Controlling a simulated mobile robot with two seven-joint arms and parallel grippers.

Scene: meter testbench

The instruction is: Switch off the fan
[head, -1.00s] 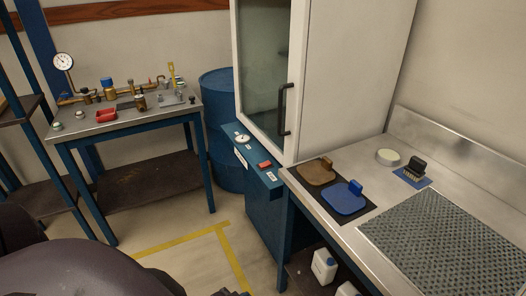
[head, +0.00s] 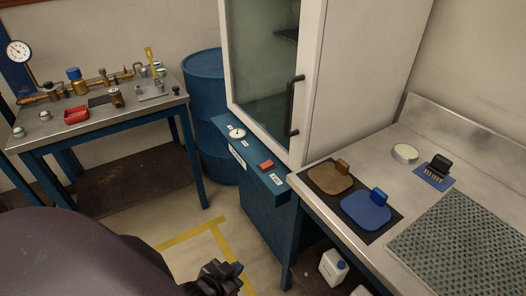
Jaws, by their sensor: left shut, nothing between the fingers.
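A blue control panel (head: 252,154) runs along the front of the white glass-doored cabinet (head: 360,70). It carries a round white knob (head: 237,133) toward its far end and a red switch (head: 266,165) nearer me, with small white labels beside them too small to read. I cannot make out a fan itself. My left gripper (head: 230,270) is at the bottom of the head view, shut and empty, below and left of the panel and apart from it. My dark left arm fills the lower left. My right gripper is out of view.
A metal counter (head: 415,141) on the right holds brown and blue pads (head: 366,209), a brush and a grey mat. A bench (head: 165,109) with a gauge and brass fittings stands left. A blue barrel (head: 203,75) stands behind. White jugs (head: 333,266) sit under the counter.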

